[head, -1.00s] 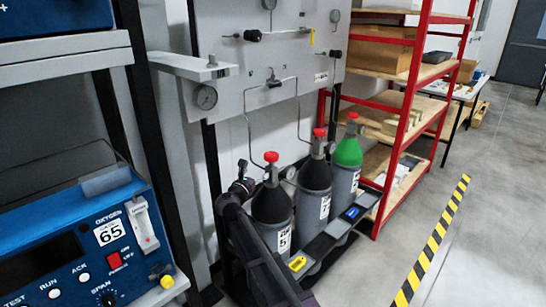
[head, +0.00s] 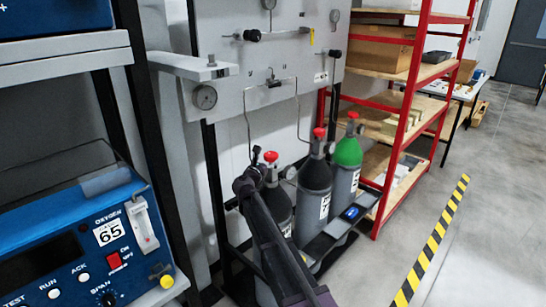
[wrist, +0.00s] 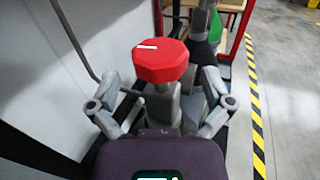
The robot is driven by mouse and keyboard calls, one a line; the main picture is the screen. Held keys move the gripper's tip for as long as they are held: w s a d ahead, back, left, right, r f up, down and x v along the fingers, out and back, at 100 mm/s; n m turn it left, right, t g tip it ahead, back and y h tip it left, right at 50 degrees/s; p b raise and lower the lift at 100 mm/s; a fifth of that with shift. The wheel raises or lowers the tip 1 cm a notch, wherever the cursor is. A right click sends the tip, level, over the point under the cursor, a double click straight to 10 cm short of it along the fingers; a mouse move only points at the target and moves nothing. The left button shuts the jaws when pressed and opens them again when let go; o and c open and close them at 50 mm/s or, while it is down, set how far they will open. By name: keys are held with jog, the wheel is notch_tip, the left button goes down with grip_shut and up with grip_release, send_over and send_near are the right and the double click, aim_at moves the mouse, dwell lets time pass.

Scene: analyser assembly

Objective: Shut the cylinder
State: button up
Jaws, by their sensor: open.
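Three grey gas cylinders with red valve knobs stand in a row under the grey panel in the head view. The left cylinder (head: 281,202) and middle cylinder (head: 314,190) have dark shoulders; the right cylinder (head: 346,165) has a green one. My gripper (head: 257,160) is at the top of the left cylinder, beside its red knob (head: 271,156), and my arm hides much of that cylinder. In the wrist view the red knob (wrist: 160,60) is centred ahead of my open gripper (wrist: 161,88), with one finger to each side. I see no finger contact with the knob.
Thin pipes run from the panel (head: 285,110) down to the cylinders. A blue analyser (head: 85,245) on a rack is at the left. A red shelf (head: 407,90) stands right of the cylinders. Open floor (head: 480,240) lies beyond the yellow-black tape (head: 432,245).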

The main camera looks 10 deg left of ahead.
aim_at(268, 159)
jog(key=shift+x, duration=2)
jog(key=shift+c, duration=0.2)
